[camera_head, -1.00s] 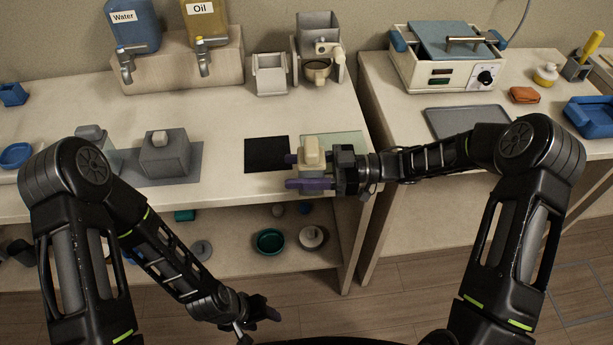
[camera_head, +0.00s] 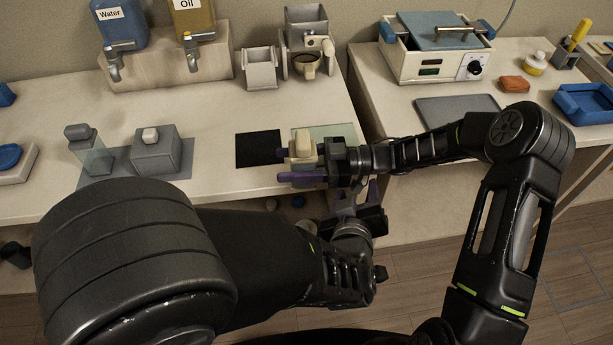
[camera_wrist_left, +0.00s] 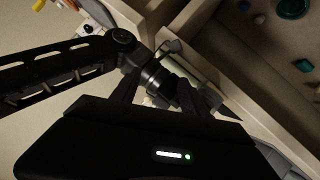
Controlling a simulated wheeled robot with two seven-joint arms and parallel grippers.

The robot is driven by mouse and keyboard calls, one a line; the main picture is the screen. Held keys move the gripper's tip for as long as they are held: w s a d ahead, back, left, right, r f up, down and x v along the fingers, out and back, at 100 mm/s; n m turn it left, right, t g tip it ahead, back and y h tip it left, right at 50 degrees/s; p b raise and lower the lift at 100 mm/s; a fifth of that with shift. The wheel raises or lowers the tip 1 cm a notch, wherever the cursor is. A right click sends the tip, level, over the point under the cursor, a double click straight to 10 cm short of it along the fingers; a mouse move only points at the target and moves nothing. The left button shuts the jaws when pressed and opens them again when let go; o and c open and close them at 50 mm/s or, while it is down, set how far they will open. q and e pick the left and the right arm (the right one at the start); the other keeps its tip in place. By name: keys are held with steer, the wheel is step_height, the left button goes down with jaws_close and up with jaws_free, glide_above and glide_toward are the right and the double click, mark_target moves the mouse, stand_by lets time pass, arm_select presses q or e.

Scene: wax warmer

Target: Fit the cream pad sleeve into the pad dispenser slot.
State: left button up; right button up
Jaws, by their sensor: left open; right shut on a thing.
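A cream block with a rounded top, seemingly the cream pad sleeve (camera_head: 302,146), stands upright in my right gripper (camera_head: 301,163). The right gripper's purple fingers are shut on it, above the near edge of the left table. My left gripper (camera_head: 352,194) is open and empty, just below and to the right of the right gripper, near the table's front edge. In the left wrist view, its dark fingers (camera_wrist_left: 158,92) point towards the right arm's wrist. I cannot tell for sure which grey fixture is the pad dispenser; a grey open-topped box (camera_head: 261,69) stands at the back.
A black mat (camera_head: 258,148) and a pale glassy plate (camera_head: 338,132) lie by the held block. A grey box with a white knob (camera_head: 156,152) stands to the left. Water (camera_head: 124,25) and oil (camera_head: 194,18) dispensers stand behind. A gap separates the two tables.

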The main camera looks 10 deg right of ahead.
mark_target(302, 133)
arm_select(q)
steer(key=w+a+r+m+t+y, duration=0.1)
steer(key=a+r+m+t+y, duration=0.2)
steer(key=a, duration=0.7)
step_height(302, 133, up, 2)
steer(key=t, duration=0.2)
steer(key=shift+w+t, duration=0.3)
steer(key=shift+w, duration=0.05)
steer(key=shift+w, duration=0.15)
steer(key=w, duration=0.7)
steer(key=w+d, duration=0.1)
steer(key=w, duration=0.3)
steer(key=shift+w, duration=0.35)
jaws_close()
